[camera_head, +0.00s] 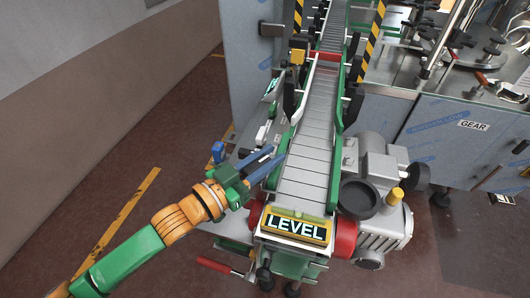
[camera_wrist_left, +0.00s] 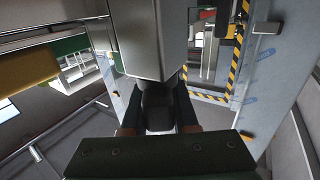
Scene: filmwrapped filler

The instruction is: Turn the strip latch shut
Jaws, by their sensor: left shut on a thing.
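My left gripper (camera_head: 272,158) reaches in from the left beside the near end of the conveyor (camera_head: 308,140), with its blue fingers against the conveyor's left side. In the left wrist view, the two fingers (camera_wrist_left: 158,110) are shut on a dark block-like part (camera_wrist_left: 158,97), which seems to be the strip latch. This part sits right under a grey housing (camera_wrist_left: 150,40). The fingers hide its sides, so I cannot tell how far it is turned. In the head view, the gripped part is hidden by the fingers. My right gripper is not in view.
A yellow-framed LEVEL sign (camera_head: 297,227) marks the conveyor's near end. A grey motor (camera_head: 375,165) stands to its right and a red handle (camera_head: 215,264) sticks out low on the left. A steel cabinet (camera_head: 450,140) stands at right. Floor at left is clear.

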